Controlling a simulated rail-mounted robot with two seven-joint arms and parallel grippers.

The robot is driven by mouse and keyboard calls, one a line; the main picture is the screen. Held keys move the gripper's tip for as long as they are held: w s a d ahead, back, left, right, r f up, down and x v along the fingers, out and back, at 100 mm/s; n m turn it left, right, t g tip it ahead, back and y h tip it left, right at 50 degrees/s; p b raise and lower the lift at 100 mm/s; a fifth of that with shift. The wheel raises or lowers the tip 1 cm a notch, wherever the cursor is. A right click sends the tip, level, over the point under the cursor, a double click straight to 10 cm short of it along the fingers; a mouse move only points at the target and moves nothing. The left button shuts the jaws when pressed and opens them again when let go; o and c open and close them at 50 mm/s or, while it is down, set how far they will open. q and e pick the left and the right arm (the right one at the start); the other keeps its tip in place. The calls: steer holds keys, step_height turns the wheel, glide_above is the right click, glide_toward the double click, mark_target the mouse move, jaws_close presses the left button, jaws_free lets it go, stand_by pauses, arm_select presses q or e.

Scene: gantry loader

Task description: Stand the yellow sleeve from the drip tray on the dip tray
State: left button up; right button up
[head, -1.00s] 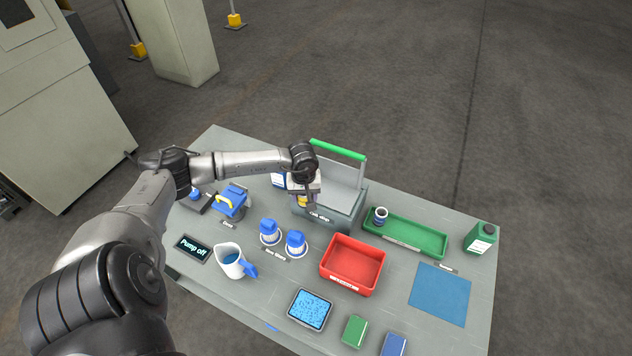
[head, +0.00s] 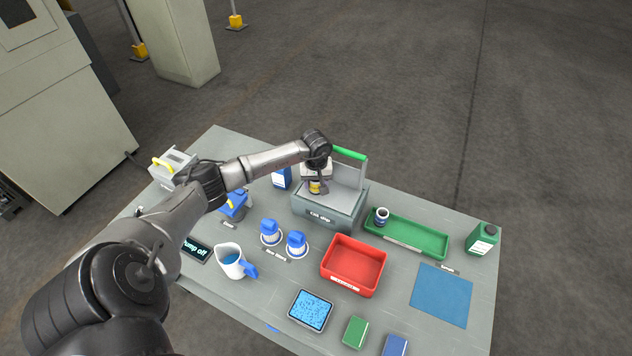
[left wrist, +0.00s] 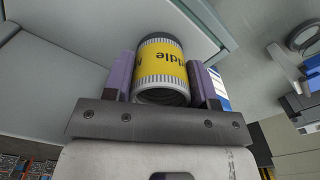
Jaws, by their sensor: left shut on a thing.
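My left gripper (head: 316,188) is shut on the yellow sleeve (head: 315,187), above the grey box (head: 325,222) with the open, green-handled lid. I cannot read the labels to tell which is the drip tray or dip tray. My right gripper is not in view.
A red bin (head: 354,267) stands in front of the box and green tray. Blue-capped containers (head: 296,243), a white jug (head: 231,261) and a blue device (head: 233,204) stand to the left. A green canister (head: 483,239) is at the right. A flat blue mat (head: 442,295) lies clear.

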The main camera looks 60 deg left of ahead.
arm_select(q)
steer(key=shift+w+a+r, duration=0.1)
steer(key=shift+f, duration=0.25)
steer(key=o, duration=1.1)
steer(key=shift+r, duration=0.1)
